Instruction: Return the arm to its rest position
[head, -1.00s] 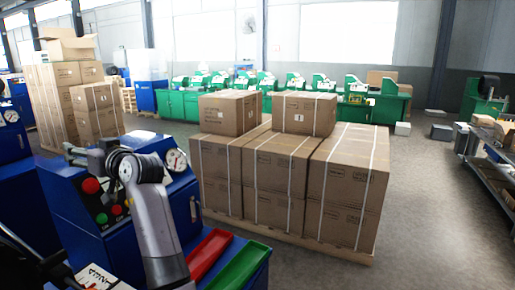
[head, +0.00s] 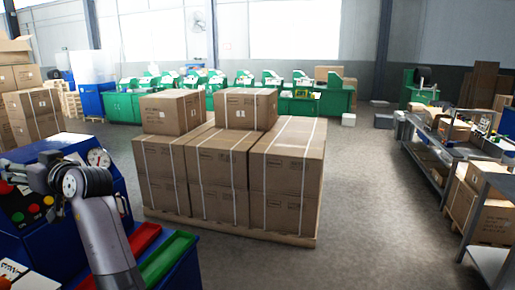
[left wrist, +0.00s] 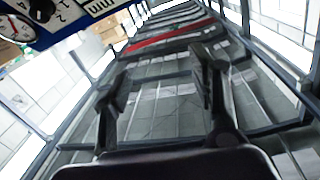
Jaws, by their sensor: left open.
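My left arm rises from the lower left of the head view, its wrist bent over toward the left edge. My left gripper (head: 22,174) is in front of the blue crimping machine (head: 120,205), near its panel of coloured buttons; whether it touches cannot be told. In the left wrist view the left gripper (left wrist: 163,85) has its two dark fingers spread, with nothing between them. My right gripper is not in view.
A red tray (head: 143,238) and a green tray (head: 168,256) are at the machine's right side. Strapped cartons (head: 220,165) stand on a pallet (head: 260,234) in the middle. Metal shelving (head: 432,165) lines the right. Open floor (head: 365,190) lies between cartons and shelving.

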